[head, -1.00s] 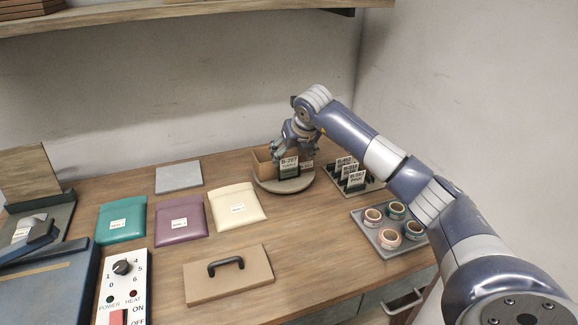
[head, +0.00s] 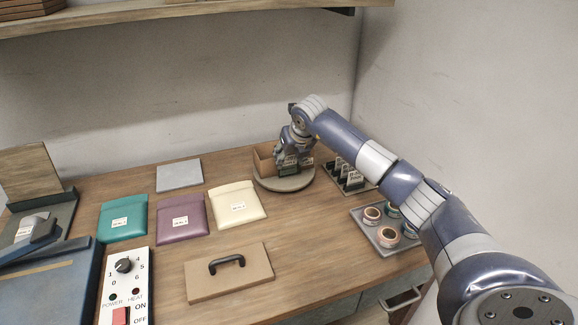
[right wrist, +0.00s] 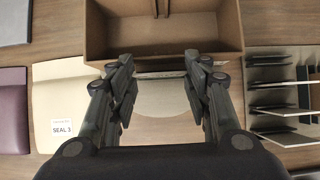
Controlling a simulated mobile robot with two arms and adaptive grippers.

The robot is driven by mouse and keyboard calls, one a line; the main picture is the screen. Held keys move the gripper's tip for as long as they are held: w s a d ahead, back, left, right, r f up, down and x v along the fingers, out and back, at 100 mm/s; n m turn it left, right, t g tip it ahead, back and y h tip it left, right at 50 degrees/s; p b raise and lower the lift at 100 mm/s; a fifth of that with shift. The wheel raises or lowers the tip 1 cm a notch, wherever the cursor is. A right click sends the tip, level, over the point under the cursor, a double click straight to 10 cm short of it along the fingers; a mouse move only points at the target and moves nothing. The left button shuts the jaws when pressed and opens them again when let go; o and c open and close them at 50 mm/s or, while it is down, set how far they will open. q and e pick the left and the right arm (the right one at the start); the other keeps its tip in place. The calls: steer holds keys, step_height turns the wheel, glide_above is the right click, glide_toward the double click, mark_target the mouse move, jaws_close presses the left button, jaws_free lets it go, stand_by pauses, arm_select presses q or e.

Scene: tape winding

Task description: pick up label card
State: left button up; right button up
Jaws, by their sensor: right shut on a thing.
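My right gripper (head: 287,152) is at the round turntable (head: 283,185), beside the open cardboard box (head: 263,160). It is shut on a label card (head: 288,166) with a dark lower part, whose print is too small to read. In the right wrist view, the card is seen edge-on as a thin strip (right wrist: 160,74) between the fingertips (right wrist: 160,68), in front of the box (right wrist: 165,54). The turntable shows below it. Several other cards stand in a rack (head: 350,181) to the right. My left gripper is not in view.
A tray (head: 372,236) of tape rolls lies right of the turntable. Teal (head: 122,219), purple (head: 181,217) and cream (head: 237,205) pouches lie to the left. A handled board (head: 229,272) and a control panel (head: 124,287) are in front. A shelf (head: 180,12) hangs above.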

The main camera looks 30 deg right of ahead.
steer(key=shift+f, duration=0.1)
steer(key=shift+r, duration=0.35)
steer(key=s+a+r+b, duration=0.2)
steer(key=s+a, duration=0.1)
steer(key=s, duration=0.4)
steer(key=s+a+r+b, duration=0.2)
steer(key=s+a+b, duration=0.1)
steer(key=s, duration=0.4)
steer(key=shift+a+r, duration=0.2)
steer(key=shift+a, duration=0.6)
